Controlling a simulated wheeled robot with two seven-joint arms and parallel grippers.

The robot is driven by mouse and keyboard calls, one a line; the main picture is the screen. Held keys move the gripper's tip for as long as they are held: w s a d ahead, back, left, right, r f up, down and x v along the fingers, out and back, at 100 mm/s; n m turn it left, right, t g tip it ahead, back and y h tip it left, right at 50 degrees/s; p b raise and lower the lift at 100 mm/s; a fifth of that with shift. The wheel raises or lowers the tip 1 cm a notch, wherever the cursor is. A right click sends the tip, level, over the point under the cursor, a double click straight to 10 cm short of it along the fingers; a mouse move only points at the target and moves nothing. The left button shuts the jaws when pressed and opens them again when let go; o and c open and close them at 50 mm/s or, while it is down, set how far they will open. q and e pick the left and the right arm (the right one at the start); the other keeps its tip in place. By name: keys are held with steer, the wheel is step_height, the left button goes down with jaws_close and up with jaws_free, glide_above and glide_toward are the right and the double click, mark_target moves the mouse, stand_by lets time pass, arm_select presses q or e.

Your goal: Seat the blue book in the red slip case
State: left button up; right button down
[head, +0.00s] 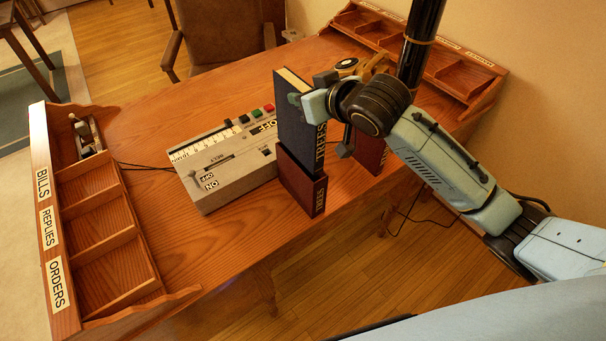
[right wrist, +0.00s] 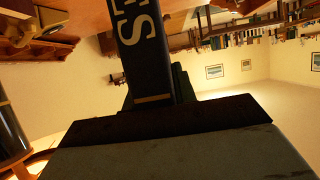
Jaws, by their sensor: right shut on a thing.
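The blue book (head: 294,115), dark with a spine lettered TREES, stands upright over the red slip case (head: 300,182) near the desk's front edge. Its lower end meets the case's open top and appears to be partly inside; how deep is hidden. Most of the book is above the case. My right gripper (head: 316,102) is shut on the book's upper part, from the right. In the right wrist view the book's spine (right wrist: 145,45) runs up from the gripper, with large letters showing. My left gripper is not in view.
A second red case or book (head: 369,153) stands just right, partly behind my gripper. A grey control box (head: 225,163) with coloured buttons lies left of the case. Wooden sorting trays (head: 95,215) line the left and back-right desk edges (head: 468,77).

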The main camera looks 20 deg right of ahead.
mark_target(307, 154)
step_height(307, 154, down, 17)
steer(key=shift+r+b, duration=0.2)
steer(key=shift+b, duration=0.7)
steer(key=shift+f, duration=0.15)
steer(key=c, duration=1.1)
jaws_free()
steer(key=shift+s+f, duration=0.1)
steer(key=shift+s+d+r, duration=0.1)
steer(key=shift+r, duration=0.15)
steer(key=p+v, duration=0.1)
steer(key=v, duration=1)
steer(key=shift+s+d+r, duration=0.1)
steer(key=shift+s+r, duration=0.05)
steer(key=shift+s, duration=0.15)
